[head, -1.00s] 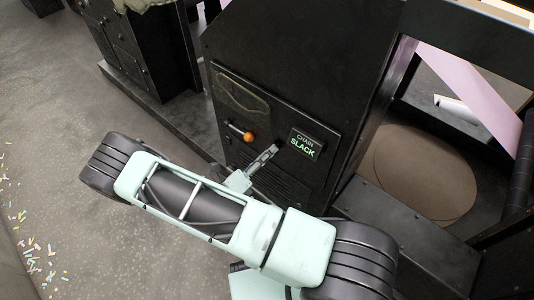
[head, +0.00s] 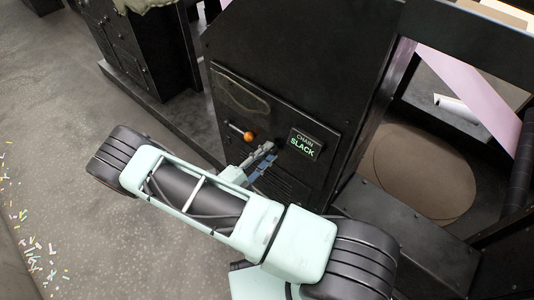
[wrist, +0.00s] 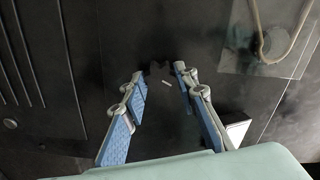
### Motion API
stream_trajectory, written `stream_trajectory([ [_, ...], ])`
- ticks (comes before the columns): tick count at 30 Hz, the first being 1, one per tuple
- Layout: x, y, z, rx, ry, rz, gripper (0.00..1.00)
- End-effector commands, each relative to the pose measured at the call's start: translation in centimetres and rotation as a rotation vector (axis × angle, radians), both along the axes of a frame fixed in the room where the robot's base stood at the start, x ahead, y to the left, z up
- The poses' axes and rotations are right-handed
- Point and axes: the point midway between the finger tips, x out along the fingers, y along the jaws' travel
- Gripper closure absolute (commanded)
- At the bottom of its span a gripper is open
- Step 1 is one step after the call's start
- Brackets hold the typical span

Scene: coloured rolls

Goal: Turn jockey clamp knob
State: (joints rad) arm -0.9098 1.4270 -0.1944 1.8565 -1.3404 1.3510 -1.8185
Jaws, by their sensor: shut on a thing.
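The jockey clamp knob (wrist: 158,72) is a small dark lobed shape on the black panel, with a short white mark beside it in the wrist view. My gripper (wrist: 163,82) reaches the panel with one blue-padded finger on each side of the knob, and it is shut on it. In the head view my gripper (head: 272,150) is at the black machine front, left of a sign (head: 304,144) reading "CHAIN SLACK". The knob cannot be made out there, and finger contact is hard to see on the dark surface.
An orange ball-ended lever (head: 248,136) sticks out just up and left of my gripper. A clear plate with a tan loop (head: 240,93) is above it. Vent slots (wrist: 22,50) lie beside the gripper. Open floor (head: 60,120) is at left.

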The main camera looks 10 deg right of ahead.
Motion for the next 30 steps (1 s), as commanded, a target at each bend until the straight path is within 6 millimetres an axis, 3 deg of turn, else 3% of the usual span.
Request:
stream_trajectory([
  [23, -0.05, 0.08, -0.08, -0.056, 0.080, 0.002, 0.97],
  [24, -0.05, 0.08, -0.08, -0.056, 0.080, 0.002, 0.69],
  [28, -0.04, 0.06, -0.05, -0.057, 0.080, 0.001, 0.55],
  [30, -0.03, 0.05, -0.04, -0.057, 0.080, 0.001, 0.55],
])
